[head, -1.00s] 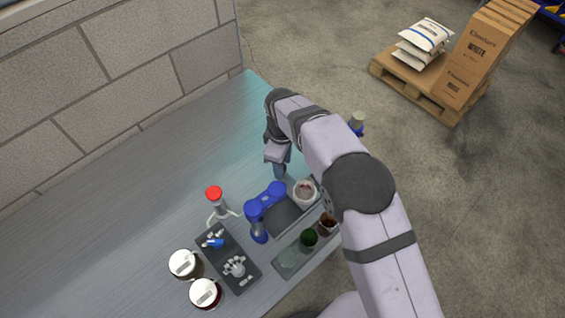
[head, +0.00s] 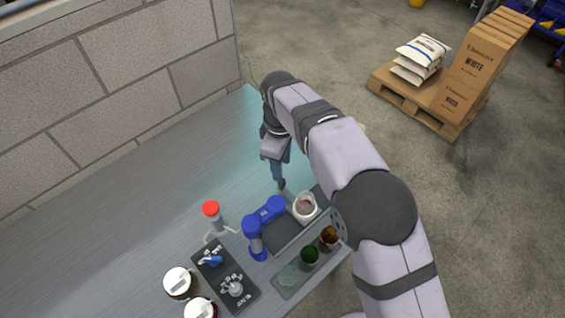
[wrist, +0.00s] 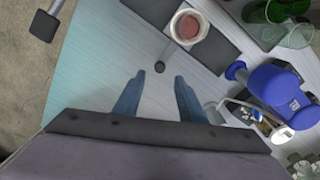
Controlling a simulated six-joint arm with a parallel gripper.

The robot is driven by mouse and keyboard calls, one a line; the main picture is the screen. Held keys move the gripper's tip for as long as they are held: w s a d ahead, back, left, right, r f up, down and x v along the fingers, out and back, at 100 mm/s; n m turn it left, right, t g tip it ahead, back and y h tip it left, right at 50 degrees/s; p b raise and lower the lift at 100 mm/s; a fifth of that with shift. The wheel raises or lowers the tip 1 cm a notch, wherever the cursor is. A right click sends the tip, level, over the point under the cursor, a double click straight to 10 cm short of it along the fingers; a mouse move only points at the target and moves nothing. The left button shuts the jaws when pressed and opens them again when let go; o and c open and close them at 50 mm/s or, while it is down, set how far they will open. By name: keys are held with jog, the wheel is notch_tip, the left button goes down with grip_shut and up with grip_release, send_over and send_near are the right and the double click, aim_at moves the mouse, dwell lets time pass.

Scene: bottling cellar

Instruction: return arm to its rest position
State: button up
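My gripper (head: 278,176) hangs over the back part of the steel bench, left of my bent arm. In the wrist view my gripper (wrist: 158,80) has its two blue-grey fingers apart, with nothing held between them. A small dark round thing (wrist: 159,67) lies beyond the fingertips in the wrist view. It also shows just below the fingers in the head view (head: 282,184). A white tub with reddish-brown contents (head: 305,207) stands in front of the gripper, apart from it.
The bench's back left is clear. A block wall (head: 120,90) stands left; a loaded pallet (head: 420,97) is far off.

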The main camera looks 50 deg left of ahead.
jog(key=w+d+r+m+g+y+p, duration=0.1)
jog(key=w+d+r+m+g+p, duration=0.2)
jog(key=d+r+m, duration=0.4)
jog(key=w+d+f+m+t, duration=0.1)
jog(key=w+d+m, duration=0.2)
jog(key=d, duration=0.6)
jog(key=w+d+m+t, duration=0.1)
jog(key=w+d+m, duration=0.2)
jog(key=d, duration=0.6)
jog(key=s+d+f+m+b, duration=0.1)
jog(key=s+d+m, duration=0.3)
jog(key=d, duration=0.9)
jog(key=s+d+f+m+h+b, duration=0.1)
jog(key=d+m, duration=0.5)
jog(key=d, duration=0.7)
notch_tip(320, 180, down, 4)
jog(key=s+b, duration=0.1)
jog(key=s, duration=0.1)
jog(key=shift+s+d+r+t, duration=0.25)
jog(key=shift+s+d+t, duration=0.05)
jog(key=shift+s+d, duration=0.1)
